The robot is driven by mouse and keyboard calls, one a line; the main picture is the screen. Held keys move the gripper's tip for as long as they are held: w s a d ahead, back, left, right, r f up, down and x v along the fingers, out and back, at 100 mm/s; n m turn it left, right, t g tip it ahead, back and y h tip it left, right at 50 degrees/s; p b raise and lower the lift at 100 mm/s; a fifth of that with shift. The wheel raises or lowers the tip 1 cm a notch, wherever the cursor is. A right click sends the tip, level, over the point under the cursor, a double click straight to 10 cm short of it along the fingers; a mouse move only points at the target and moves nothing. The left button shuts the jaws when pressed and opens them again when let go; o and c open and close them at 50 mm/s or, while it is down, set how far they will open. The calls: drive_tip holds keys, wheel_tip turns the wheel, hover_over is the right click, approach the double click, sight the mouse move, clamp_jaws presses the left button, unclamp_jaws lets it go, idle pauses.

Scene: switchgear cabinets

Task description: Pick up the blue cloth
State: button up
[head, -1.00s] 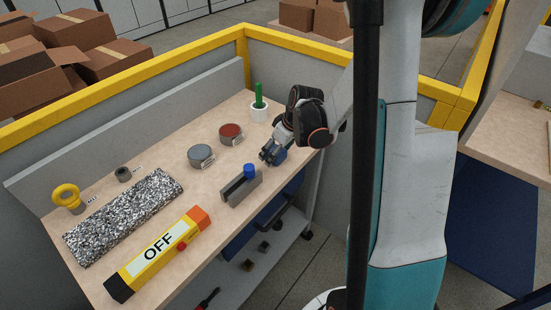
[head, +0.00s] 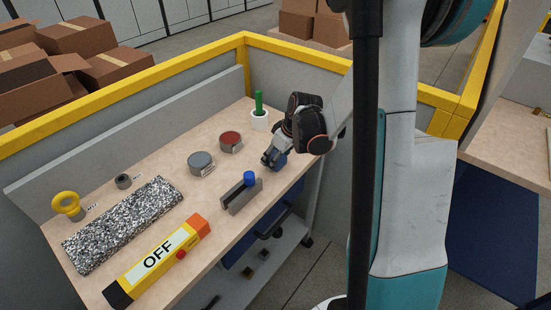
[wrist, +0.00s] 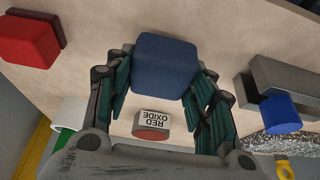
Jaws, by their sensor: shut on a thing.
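The blue cloth (wrist: 163,65) shows as a dark blue, block-like shape with rounded corners between my fingers in the wrist view. My gripper (wrist: 160,85) is shut on it, with one finger against each side. In the head view my gripper (head: 273,160) is at the right end of the workbench, and part of the blue cloth (head: 281,161) shows beside the fingers. I cannot tell whether the cloth touches the bench top.
The bench (head: 150,182) also holds a grey holder with a blue knob (head: 249,178), a red-topped tin (head: 231,141), a grey tin (head: 201,162), a white cup (head: 259,119), a speckled mat (head: 122,222) and a yellow OFF device (head: 158,260). A low wall with yellow rail (head: 130,90) stands behind.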

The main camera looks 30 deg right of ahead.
wheel_tip(320, 180, up, 19)
drive_tip(key=p, duration=0.6)
drive_tip(key=w+a+f+m, duration=0.1)
drive_tip(key=a+f, duration=0.3)
drive_tip(key=a, duration=0.4)
drive_tip(key=w+a+f+m+h+b, duration=0.1)
drive_tip(key=a+f+m, duration=0.2)
drive_tip(key=a+f, duration=0.2)
drive_tip(key=a, duration=0.3)
drive_tip(key=shift+w+a+f+h, duration=0.15)
drive_tip(key=shift+a+h, duration=0.05)
drive_tip(key=shift+h, duration=0.1)
